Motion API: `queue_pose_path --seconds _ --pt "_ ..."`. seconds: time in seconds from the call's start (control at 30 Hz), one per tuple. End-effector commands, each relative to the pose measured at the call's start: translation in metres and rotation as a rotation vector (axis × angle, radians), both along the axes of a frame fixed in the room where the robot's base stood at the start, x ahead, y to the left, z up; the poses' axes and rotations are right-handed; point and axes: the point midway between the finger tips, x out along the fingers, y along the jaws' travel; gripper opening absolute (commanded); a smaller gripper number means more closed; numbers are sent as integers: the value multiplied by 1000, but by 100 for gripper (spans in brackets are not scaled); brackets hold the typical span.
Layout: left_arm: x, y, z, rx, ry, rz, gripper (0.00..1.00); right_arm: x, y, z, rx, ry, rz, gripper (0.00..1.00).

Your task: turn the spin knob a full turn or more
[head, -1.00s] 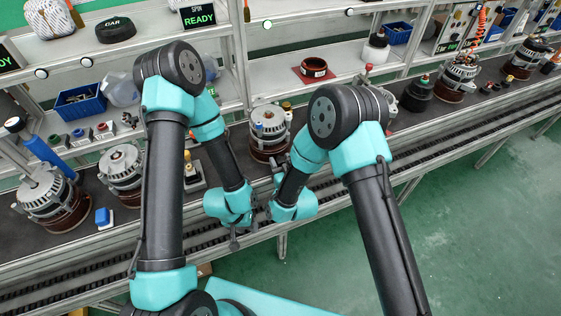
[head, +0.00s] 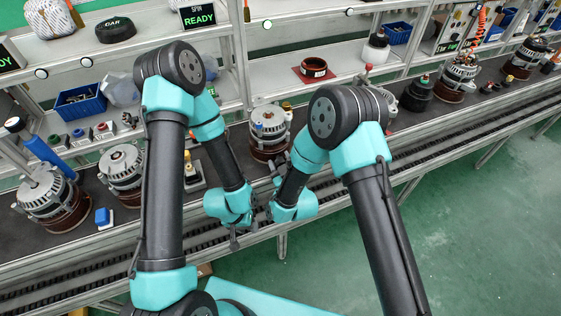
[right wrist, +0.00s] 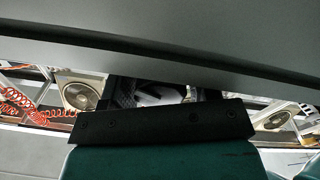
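I cannot pick out the spin knob for certain. Small red and green controls (head: 102,129) stand in a row at the left of the bench. My right gripper (head: 271,210) is small and dark at the front rail of the line, below the middle alternator. In the right wrist view its dark fingers stand apart, with a blurred pale thing behind the gap; a grey bar hides the tips. My left gripper (head: 234,240) hangs just left of it, and its fingers are too small to read.
Several alternators stand along the line, one in the middle (head: 269,124). A dark block (head: 195,175) stands left of it. A red ring part (head: 314,68) lies on the shelf. Blue bins (head: 80,102) stand on the racks. Green floor lies open at the lower right.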

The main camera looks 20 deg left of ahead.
Motion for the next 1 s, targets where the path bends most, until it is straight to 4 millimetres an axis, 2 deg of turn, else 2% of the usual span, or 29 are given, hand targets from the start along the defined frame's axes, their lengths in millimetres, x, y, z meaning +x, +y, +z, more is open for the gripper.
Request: queue_pose_path --seconds 0.03,0.17,0.57,1.0 --pt "0 0 0 0 0 0 43 0 0 0 0 0 0 60" --pt "0 0 0 0 0 0 43 0 0 0 1 1 1 71" --pt "0 0 0 0 0 0 43 0 0 0 25 21 1 71" --pt "0 0 0 0 0 0 43 0 0 0 260 205 0 71"
